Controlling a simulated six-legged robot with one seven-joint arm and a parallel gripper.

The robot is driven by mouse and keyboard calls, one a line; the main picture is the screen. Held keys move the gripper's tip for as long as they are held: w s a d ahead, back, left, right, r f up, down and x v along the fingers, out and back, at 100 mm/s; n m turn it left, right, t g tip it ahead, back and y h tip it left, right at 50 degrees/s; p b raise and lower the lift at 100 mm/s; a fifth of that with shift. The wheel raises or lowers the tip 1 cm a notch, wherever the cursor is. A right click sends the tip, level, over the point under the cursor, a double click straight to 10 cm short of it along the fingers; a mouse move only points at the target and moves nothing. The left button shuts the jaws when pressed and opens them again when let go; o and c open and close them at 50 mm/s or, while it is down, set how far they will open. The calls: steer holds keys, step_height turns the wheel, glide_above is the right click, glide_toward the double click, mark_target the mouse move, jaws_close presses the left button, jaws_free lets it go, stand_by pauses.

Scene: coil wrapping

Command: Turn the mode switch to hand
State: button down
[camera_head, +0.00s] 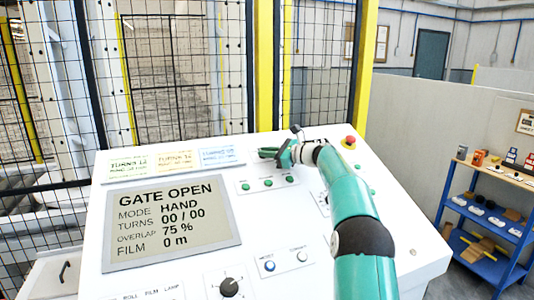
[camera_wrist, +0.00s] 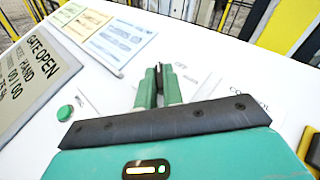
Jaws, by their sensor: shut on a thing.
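The white control panel (camera_head: 270,220) fills the lower middle of the head view. Its display (camera_head: 170,222) reads GATE OPEN, MODE HAND, TURNS 00 / 00, OVERLAP 75 %, FILM 0 m. My gripper (camera_head: 272,153) is at the panel's upper part, above a row of green buttons (camera_head: 267,183). In the wrist view my fingers (camera_wrist: 158,82) are close together on the dark handle of the mode switch (camera_wrist: 159,62). A label reading OFF is beside it. The fingers hide most of the switch, so its pointer angle cannot be read.
A red emergency button (camera_head: 348,142) stands right of my gripper. Colored cards (camera_head: 175,160) lie along the panel's upper left. A black knob (camera_head: 230,287) is at the front. Mesh fencing (camera_head: 180,80) stands behind; a blue shelf (camera_head: 485,215) is at the right.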

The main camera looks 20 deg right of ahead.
steer(key=shift+d+f, duration=0.1)
steer(key=shift+f, duration=0.4)
steer(key=c, duration=1.5)
jaws_free()
steer(key=shift+r, duration=0.2)
steer(key=v, duration=1.3)
steer(key=shift+s+d, duration=0.15)
steer(key=shift+s, duration=0.1)
steer(key=shift+r, duration=0.1)
